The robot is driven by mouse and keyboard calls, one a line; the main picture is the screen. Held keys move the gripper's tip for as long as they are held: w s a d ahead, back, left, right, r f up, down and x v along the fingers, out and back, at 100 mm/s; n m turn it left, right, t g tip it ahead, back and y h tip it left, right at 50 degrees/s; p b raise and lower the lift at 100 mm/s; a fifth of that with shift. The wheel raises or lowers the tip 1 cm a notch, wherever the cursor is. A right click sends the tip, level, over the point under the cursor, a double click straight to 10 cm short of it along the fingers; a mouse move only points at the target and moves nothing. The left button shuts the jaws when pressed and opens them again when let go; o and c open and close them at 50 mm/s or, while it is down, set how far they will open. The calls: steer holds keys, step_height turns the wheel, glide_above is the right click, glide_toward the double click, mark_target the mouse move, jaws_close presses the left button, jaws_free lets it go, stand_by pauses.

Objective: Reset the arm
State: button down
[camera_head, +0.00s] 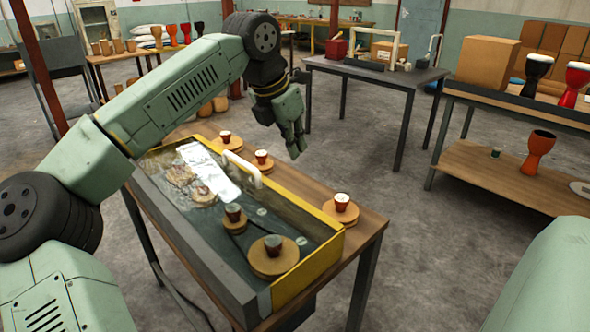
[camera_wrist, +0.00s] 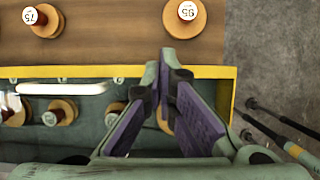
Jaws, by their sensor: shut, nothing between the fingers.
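My gripper (camera_head: 296,152) hangs above the wooden table (camera_head: 368,228), over its far right side, pointing down. In the wrist view its purple-padded fingers (camera_wrist: 168,58) come together at the tips, with nothing held between them. My arm reaches across from the left of the head view. Below the gripper is a yellow-edged basin (camera_head: 315,270) with a white handle (camera_head: 243,167). Small red drums on round wooden discs stand on the table, one at the front right (camera_head: 341,202) and one near the middle (camera_head: 262,157).
Inside the basin are more small drums on discs, one on a large disc (camera_head: 273,258). A grey table (camera_head: 375,74) stands behind. A shelf at right holds a box (camera_head: 487,62) and goblet drums, with an orange drum (camera_head: 536,152) lower down. Grey floor between is clear.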

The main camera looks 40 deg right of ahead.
steer(key=shift+r, duration=1.45)
